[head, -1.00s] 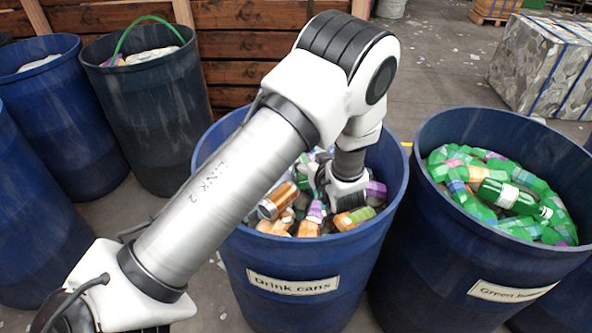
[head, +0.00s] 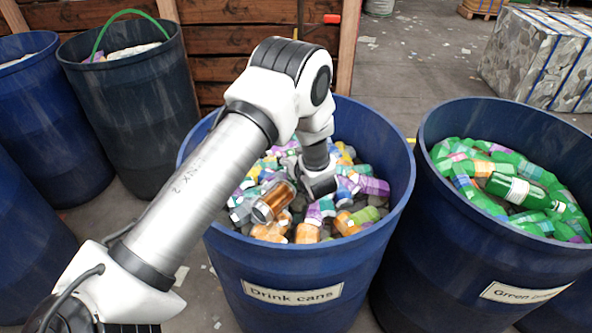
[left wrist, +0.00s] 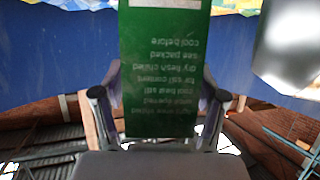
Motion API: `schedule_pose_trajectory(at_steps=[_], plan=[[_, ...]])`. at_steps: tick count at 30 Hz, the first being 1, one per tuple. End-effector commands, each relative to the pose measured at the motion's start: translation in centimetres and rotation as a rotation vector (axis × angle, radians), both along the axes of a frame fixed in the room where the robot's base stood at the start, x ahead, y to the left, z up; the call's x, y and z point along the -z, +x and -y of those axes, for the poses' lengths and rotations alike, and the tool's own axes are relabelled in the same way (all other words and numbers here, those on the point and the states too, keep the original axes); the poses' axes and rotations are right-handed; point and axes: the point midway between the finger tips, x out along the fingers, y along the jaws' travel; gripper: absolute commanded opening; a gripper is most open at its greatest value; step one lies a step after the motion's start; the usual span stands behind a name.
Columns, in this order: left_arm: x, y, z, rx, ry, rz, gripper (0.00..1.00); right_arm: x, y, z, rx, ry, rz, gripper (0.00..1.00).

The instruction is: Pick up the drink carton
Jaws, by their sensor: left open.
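The drink carton (left wrist: 160,75) shows in the left wrist view as a green box face with pale printed text, upside down. It stands between the two fingers of my left gripper (left wrist: 160,103), which is open; I cannot tell whether either finger touches it. In the head view my left gripper (head: 320,188) points down into the drink cans bin (head: 295,262). Its fingertips are hidden there, and I cannot make out the carton. My right gripper is in neither view.
A copper-coloured can (head: 272,202) lies in the cans bin left of my gripper, among several others. The green bottles bin (head: 470,265) stands to the right, with a dark green bottle (head: 520,193) on top. More blue bins (head: 60,120) stand at the left.

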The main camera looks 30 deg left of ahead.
Motion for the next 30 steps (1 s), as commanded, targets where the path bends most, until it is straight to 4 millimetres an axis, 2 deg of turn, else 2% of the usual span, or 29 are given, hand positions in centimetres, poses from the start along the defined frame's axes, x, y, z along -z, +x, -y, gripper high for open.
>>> schedule_pose_trajectory(at_steps=[3, 4, 6, 9, 20, 23, 30], plan=[[0.0, 0.0, 0.1, 0.001, 0.001, 0.001, 0.72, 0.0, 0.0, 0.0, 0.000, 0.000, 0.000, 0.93], [0.0, 0.0, 0.1, 0.001, 0.001, 0.001, 0.68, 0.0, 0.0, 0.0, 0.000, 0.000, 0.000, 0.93], [0.0, 0.0, 0.1, 0.001, 0.001, 0.001, 0.48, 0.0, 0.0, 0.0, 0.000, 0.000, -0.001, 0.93], [0.0, 0.0, 0.1, 0.001, 0.001, 0.001, 0.27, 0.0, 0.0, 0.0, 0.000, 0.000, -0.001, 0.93], [-0.3, 0.0, 0.1, 0.001, -0.001, 0.001, 0.27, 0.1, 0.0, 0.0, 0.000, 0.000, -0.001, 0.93], [-1.6, 0.1, 0.1, -0.001, -0.001, 0.004, 0.27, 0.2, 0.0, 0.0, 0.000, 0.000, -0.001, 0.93], [-7.4, 0.1, 0.0, -0.001, -0.001, 0.006, 0.27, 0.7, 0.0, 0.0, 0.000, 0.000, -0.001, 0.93]])
